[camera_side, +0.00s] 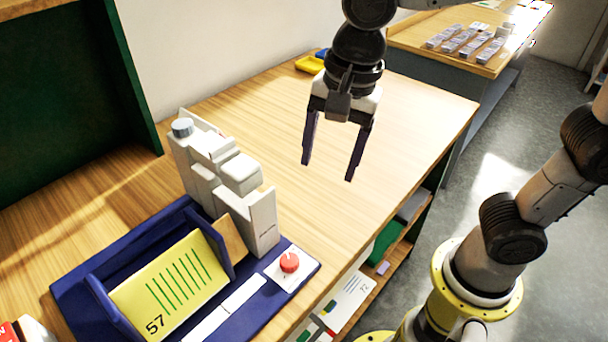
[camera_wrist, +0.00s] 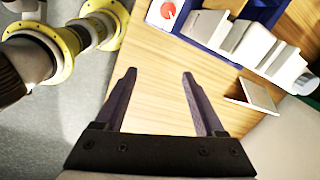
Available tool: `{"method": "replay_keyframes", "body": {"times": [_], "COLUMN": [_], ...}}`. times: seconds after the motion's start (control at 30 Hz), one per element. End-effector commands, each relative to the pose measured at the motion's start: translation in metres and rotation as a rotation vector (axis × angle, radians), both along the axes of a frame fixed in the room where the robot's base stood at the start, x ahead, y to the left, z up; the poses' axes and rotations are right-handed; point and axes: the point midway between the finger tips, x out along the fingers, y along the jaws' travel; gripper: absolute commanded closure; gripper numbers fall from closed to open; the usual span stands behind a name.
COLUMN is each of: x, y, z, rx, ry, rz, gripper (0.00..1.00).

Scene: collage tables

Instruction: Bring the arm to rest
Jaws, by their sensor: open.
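My gripper (camera_side: 328,170) is open and empty above the wooden table (camera_side: 400,120), with its two dark fingers spread and pointing down. It also shows in the wrist view (camera_wrist: 160,72), with bare table and grey floor beyond the fingers. Nothing is between the fingers. The gripper is apart from the white device (camera_side: 262,222), which stands to its lower left in the side view.
A blue tray (camera_side: 70,292) holds a yellow card (camera_side: 180,290) marked 57. A red knob (camera_side: 289,261) sits at its right end. Yellow bins (camera_side: 309,65) lie at the back. Another table (camera_side: 405,35) stands behind. The tabletop under the gripper is clear.

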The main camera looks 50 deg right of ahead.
Motion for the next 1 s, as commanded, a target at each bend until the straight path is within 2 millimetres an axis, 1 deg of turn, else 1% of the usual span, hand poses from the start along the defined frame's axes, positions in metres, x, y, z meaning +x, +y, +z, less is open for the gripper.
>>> {"method": "replay_keyframes", "body": {"times": [0.03, 0.2, 0.4, 0.5, 0.6, 0.73, 0.83, 1.0], "x": [-0.005, -0.023, -0.050, -0.064, -0.078, -0.090, -0.095, -0.097], "y": [-0.015, -0.057, -0.098, -0.114, -0.127, -0.137, -0.142, -0.143], "z": [0.003, 0.006, 0.002, -0.002, -0.008, -0.015, -0.018, -0.021], "rx": [-0.002, -0.045, -0.149, -0.221, -0.296, -0.377, -0.416, -0.435], "ry": [-0.030, -0.133, -0.249, -0.297, -0.331, -0.353, -0.361, -0.361], "rz": [0.064, 0.336, 0.648, 0.800, 0.937, 1.069, 1.131, 1.166], "gripper": [0.28, 0.28, 0.28, 0.28, 0.28, 0.28, 0.28, 0.28]}}
